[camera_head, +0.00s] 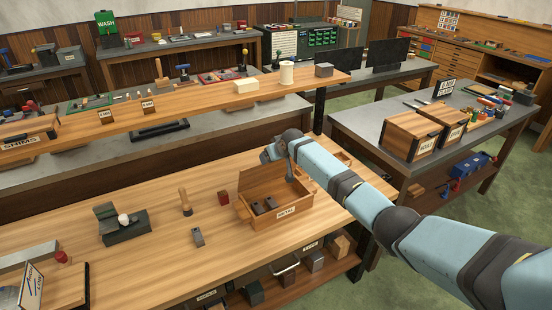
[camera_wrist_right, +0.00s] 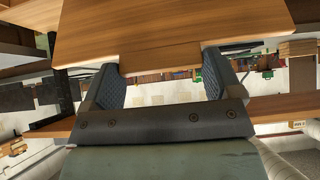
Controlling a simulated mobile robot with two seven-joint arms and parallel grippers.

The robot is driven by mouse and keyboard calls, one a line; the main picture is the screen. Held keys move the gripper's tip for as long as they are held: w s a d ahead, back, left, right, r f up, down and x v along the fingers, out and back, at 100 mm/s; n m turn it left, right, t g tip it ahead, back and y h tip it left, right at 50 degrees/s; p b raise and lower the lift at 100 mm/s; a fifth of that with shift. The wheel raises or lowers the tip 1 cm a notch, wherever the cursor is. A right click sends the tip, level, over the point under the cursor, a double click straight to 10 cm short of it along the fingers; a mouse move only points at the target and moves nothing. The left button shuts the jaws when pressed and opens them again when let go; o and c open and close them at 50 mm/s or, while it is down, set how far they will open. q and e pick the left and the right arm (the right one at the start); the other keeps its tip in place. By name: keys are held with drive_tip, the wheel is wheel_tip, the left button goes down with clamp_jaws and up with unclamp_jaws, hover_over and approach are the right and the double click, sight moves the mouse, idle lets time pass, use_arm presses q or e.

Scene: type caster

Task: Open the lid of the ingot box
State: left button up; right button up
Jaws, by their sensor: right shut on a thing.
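The ingot box (camera_head: 268,223) is a wooden box labelled METAL on the front workbench. Its lid (camera_head: 257,179) is raised at the back, and dark grey ingots (camera_head: 264,206) show inside. My right gripper (camera_head: 290,177) is at the right end of the raised lid, partly hidden by its own arm. In the right wrist view, the lid (camera_wrist_right: 175,28) fills the top, and its narrower tab sits between the fingers of my right gripper (camera_wrist_right: 160,72). The right gripper is shut on the lid. My left gripper is not in view.
The wooden workbench (camera_head: 160,265) also holds a grey ingot (camera_head: 198,237), a wooden-handled tool (camera_head: 185,202), a dark red block (camera_head: 223,198) and a dark block tool (camera_head: 125,228). A raised shelf (camera_head: 200,105) runs behind the box. Two lidded wooden boxes (camera_head: 410,139) stand on the right table.

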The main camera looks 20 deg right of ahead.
drive_tip(key=shift+w+r, duration=0.1)
drive_tip(key=shift+r, duration=0.15)
drive_tip(key=o, duration=1)
drive_tip(key=shift+o, duration=0.5)
drive_tip(key=shift+s, duration=0.25)
drive_tip(key=a+v, duration=0.1)
drive_tip(key=v, duration=1.2)
drive_tip(key=shift+s+d+r+b, duration=0.15)
drive_tip(key=shift+d+r+b, duration=0.2)
drive_tip(key=shift+d, duration=0.15)
drive_tip(key=shift+f, duration=0.1)
